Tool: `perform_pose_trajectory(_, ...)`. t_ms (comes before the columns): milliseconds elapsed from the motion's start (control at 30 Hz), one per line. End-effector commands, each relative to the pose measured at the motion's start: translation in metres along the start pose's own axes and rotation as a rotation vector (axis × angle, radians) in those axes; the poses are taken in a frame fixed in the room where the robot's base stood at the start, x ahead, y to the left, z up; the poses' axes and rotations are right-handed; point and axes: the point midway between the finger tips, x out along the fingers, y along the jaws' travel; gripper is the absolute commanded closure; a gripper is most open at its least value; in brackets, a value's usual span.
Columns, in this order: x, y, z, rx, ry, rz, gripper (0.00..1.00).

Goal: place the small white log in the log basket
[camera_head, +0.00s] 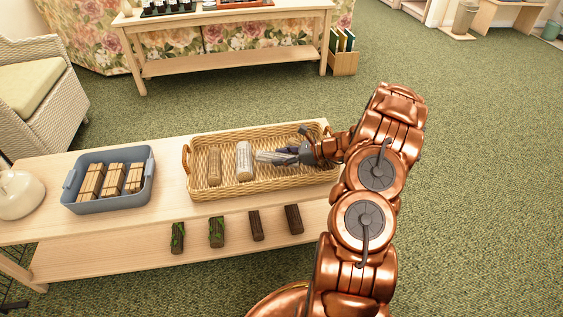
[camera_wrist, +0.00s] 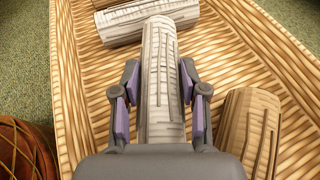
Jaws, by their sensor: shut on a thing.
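My gripper (camera_wrist: 160,95) is shut on a small white log (camera_wrist: 160,75) with grey bark marks, its fingers on either side of it. In the head view my gripper (camera_head: 292,154) reaches into the wicker log basket (camera_head: 188,163) from the right, and the held log (camera_head: 268,157) points left. The held log is inside the basket's outline, low near its floor; whether it touches the floor I cannot tell. Another white log (camera_head: 244,161) lies left of it and also shows in the wrist view (camera_wrist: 130,22). My gripper hides part of the basket's right side.
A brown log (camera_head: 214,167) lies at the basket's left, and a tan log (camera_wrist: 248,130) beside my gripper. A blue-grey bin (camera_head: 108,205) of wood bundles stands left on the bench (camera_head: 170,203). Several dark and mossy logs (camera_head: 216,232) lie on the lower shelf.

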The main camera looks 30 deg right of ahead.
Motion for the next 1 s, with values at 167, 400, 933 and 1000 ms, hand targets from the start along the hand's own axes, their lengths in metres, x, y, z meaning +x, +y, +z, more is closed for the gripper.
perform_pose_trajectory(167,0.0068,0.0,-0.0166,-0.001,0.0,0.0,0.97)
perform_pose_trajectory(400,0.0065,-0.0002,-0.0158,-0.001,0.0,0.0,0.97)
perform_pose_trajectory(933,0.0075,-0.0001,-0.0184,-0.001,0.0,0.0,0.32)
perform_pose_trajectory(1000,0.0075,-0.0001,-0.0184,-0.001,0.0,0.0,0.32)
